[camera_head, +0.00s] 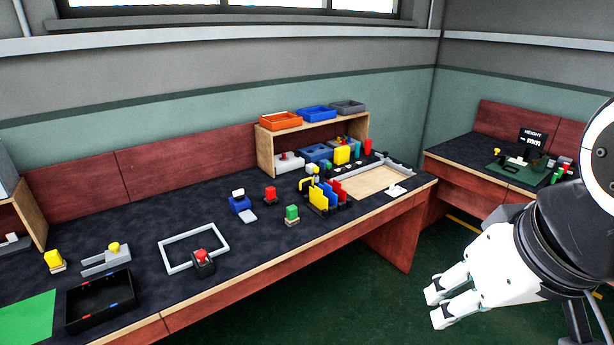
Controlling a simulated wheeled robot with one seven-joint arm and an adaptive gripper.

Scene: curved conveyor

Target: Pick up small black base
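My gripper (436,305) is at the lower right, in front of the table and over the green floor. Its two white fingers are apart with nothing between them. I cannot tell which of these the task means. My gripper is well to the right of both and touches neither.
The long dark table (130,230) holds a black tray (70,309), a green mat (25,320), a yellow-and-blue rack (320,197) and a shelf (264,150) with coloured bins. A second table (455,150) stands at the right. Floor between them is clear.

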